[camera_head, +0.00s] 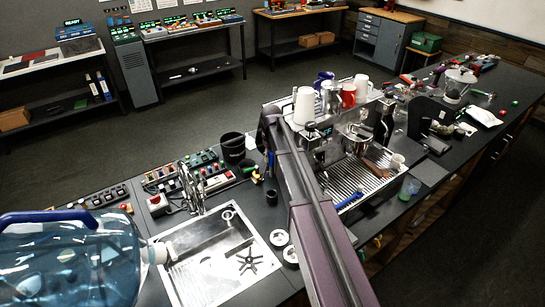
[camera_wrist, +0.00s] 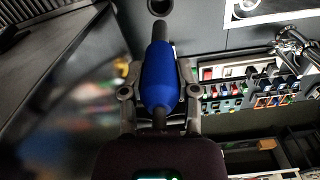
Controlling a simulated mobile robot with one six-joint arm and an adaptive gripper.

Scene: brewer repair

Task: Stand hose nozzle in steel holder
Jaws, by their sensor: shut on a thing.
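My gripper (camera_wrist: 157,92) is shut on the hose nozzle (camera_wrist: 160,75), a blue, bulging body with dark, narrower ends. One dark end points toward the top of the wrist view. Beyond that end, apart from it in the picture, is a small round holder (camera_wrist: 159,6) with a dark opening, cut by the top edge. A short dark cylinder on the counter in the head view (camera_head: 271,197) looks like the same holder.
The sink (camera_head: 215,262) and faucet (camera_head: 190,187) are left of the holder. A black cup (camera_head: 233,148) and switch panels (camera_head: 180,178) stand behind it. White rings (camera_head: 280,238) lie in front. The espresso machine (camera_head: 345,150) is to the right, a large blue bottle (camera_head: 75,262) at left.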

